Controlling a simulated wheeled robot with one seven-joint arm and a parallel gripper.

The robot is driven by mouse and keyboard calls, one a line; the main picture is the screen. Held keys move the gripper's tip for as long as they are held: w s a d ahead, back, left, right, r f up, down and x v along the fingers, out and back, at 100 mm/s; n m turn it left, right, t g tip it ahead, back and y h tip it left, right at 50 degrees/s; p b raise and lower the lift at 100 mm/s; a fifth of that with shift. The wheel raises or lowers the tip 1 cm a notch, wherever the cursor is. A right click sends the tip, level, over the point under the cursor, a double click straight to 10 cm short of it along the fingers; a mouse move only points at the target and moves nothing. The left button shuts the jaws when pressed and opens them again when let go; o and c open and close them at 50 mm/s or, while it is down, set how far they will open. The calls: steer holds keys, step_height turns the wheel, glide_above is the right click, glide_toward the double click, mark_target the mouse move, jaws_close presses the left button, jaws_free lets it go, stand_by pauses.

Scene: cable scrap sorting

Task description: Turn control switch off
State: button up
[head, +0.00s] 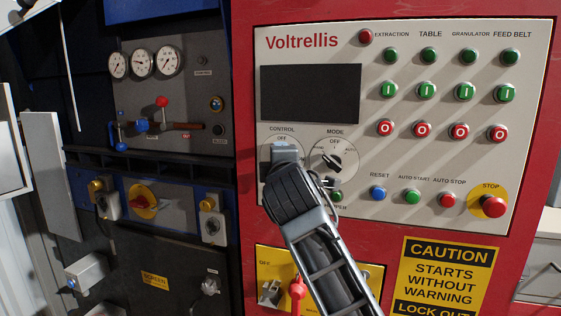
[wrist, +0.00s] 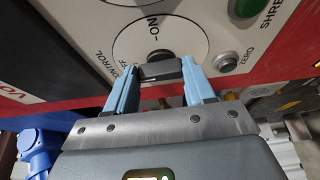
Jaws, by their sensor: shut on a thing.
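The control switch is a round white dial (wrist: 185,28) marked ON and OFF with a black knob (wrist: 160,70). In the wrist view my gripper (wrist: 159,74) has its two blue fingers on either side of the knob, shut on it. In the head view my gripper (head: 286,152) is against the panel below the CONTROL label, and it hides the knob and most of the dial. The OFF mark shows just above the gripper. I cannot tell which mark the knob points at.
The mode switch (head: 332,161) is close on the right of my gripper. Green and red buttons fill the panel (head: 330,50) to the right, with a red stop button (head: 493,206) at lower right. A red padlock (head: 298,288) hangs below, near my arm.

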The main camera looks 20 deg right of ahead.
stand_by(0.3)
steer(key=o, duration=1)
steer(key=shift+o, duration=0.2)
steer(key=b+v, duration=0.1)
steer(key=v, duration=0.6)
steer(key=shift+s+b, duration=0.4)
